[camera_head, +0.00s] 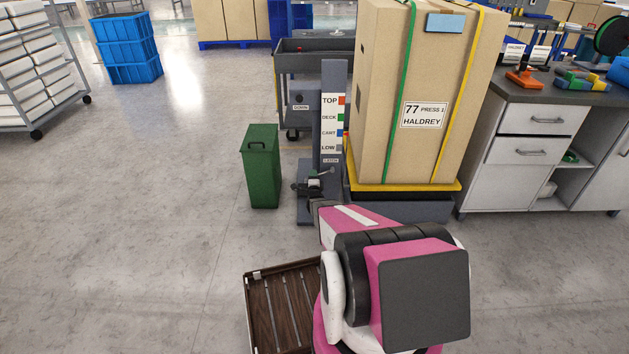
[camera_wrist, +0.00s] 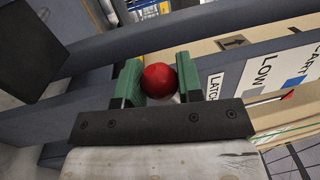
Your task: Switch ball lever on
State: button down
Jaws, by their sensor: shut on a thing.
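The red ball of the lever (camera_wrist: 158,82) sits between the two green fingers of my gripper (camera_wrist: 158,64) in the wrist view. The fingers are shut on the ball from both sides. The lever's rod is hidden behind the ball and fingers. A LATCH label (camera_wrist: 213,87) is just right of the fingers. In the head view, the grey post (camera_head: 334,85) carries TOP, DECK, CART and LOW labels, with a small LATCH label (camera_head: 331,160) below. My arm reaches toward the foot of this post, where the ball cannot be made out.
A tall cardboard box (camera_head: 385,95) stands on a yellow-edged platform (camera_head: 410,186) right of the post. A green bin (camera_head: 262,170) stands close on the left. A brown slatted tray (camera_head: 262,310) is beside my arm. Open floor lies to the left.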

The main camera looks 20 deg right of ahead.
jog(key=shift+a+r, duration=0.1)
jog(key=shift+r, duration=0.55)
jog(key=c, duration=0.8)
grip_release()
jog(key=shift+o, duration=0.2)
jog(key=v, duration=1)
jog(key=shift+s+f, duration=0.2)
jog(key=shift+s, duration=0.2)
